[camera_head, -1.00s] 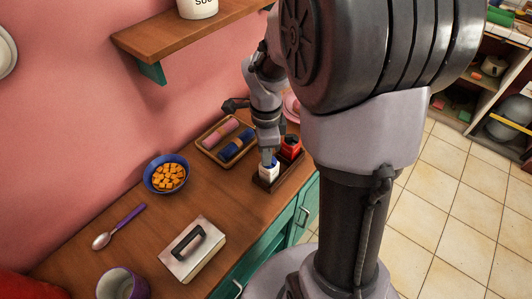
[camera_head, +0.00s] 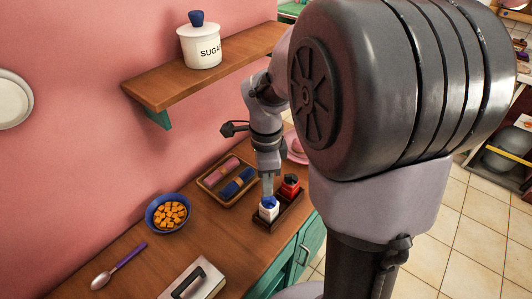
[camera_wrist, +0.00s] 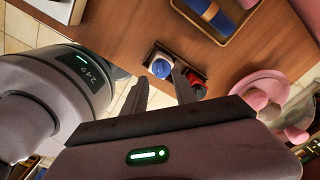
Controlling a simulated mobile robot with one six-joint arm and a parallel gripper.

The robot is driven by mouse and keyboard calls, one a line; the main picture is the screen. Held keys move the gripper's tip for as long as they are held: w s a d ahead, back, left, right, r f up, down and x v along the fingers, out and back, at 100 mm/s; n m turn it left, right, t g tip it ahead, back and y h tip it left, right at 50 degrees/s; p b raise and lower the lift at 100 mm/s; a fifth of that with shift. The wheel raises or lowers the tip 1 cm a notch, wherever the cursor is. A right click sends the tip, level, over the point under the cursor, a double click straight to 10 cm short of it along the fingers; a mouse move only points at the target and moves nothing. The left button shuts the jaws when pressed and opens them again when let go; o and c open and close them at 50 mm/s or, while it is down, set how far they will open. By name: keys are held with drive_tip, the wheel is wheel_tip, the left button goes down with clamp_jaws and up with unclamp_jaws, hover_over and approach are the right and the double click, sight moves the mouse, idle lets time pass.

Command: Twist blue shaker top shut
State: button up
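The blue shaker (camera_head: 268,211), white-bodied with a blue top, stands upright in a small dark tray (camera_head: 262,226). In the wrist view its blue top (camera_wrist: 160,68) shows between my two fingertips. My gripper (camera_head: 267,194) points down just above the blue top. In the wrist view my gripper (camera_wrist: 162,76) has its fingers apart, one on each side of the top, with no clear contact. I cannot tell how tightly the top sits on the body.
A red shaker (camera_head: 291,186) stands beside the blue one in the same tray; it also shows near my right finger in the wrist view (camera_wrist: 197,84). A tray with cloth rolls (camera_head: 216,200) lies behind. A bowl of orange cubes (camera_head: 168,213) stands left. A shelf (camera_head: 200,75) hangs above.

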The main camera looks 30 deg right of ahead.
sight(266, 199)
wheel_tip(266, 199, up, 11)
drive_tip(key=p, duration=0.3)
drive_tip(key=shift+r, duration=0.15)
